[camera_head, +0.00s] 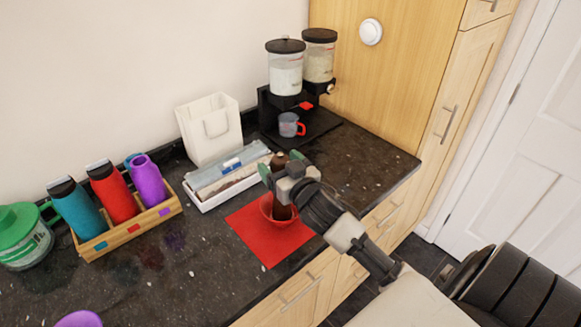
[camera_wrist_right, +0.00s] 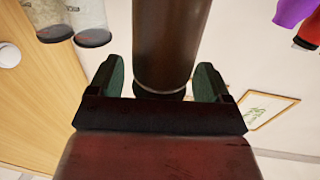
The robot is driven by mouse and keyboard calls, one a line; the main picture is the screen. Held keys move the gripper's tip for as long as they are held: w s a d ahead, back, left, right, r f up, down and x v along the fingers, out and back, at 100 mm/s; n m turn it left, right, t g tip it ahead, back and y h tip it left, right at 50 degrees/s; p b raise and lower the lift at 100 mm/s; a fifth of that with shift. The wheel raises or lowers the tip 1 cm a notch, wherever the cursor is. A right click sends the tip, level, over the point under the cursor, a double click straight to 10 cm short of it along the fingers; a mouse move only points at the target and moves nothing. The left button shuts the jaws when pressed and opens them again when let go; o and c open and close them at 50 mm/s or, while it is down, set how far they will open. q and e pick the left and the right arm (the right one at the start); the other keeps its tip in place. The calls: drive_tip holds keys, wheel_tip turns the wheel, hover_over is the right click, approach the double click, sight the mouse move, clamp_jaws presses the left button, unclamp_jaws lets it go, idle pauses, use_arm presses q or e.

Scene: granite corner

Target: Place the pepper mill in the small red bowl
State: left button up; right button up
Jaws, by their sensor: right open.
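The dark brown pepper mill (camera_head: 283,212) stands roughly upright in the small red bowl (camera_head: 267,206). The bowl sits on a red mat (camera_head: 262,245) near the counter's front edge. My right gripper (camera_head: 281,164) is around the upper part of the mill, hiding some of it and part of the bowl. In the right wrist view the mill (camera_wrist_right: 170,45) is between the two green fingers of my right gripper (camera_wrist_right: 160,82), with a gap on each side, so the gripper is open. The mill's base inside the bowl is hidden. My left gripper is not in view.
A white tray (camera_head: 197,203) lies just behind the mat. A wooden rack (camera_head: 130,232) with bottles stands left. A dispenser (camera_head: 262,112) with a grey cup (camera_head: 288,125) stands at the back. The dark counter is free right of the gripper.

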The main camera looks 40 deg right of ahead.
drive_tip(key=s+b, duration=0.2)
drive_tip(key=s, duration=0.9)
drive_tip(key=shift+s+a+b, duration=0.35)
drive_tip(key=shift+s+a, duration=0.05)
drive_tip(key=shift+a, duration=0.05)
drive_tip(key=shift+f, duration=0.1)
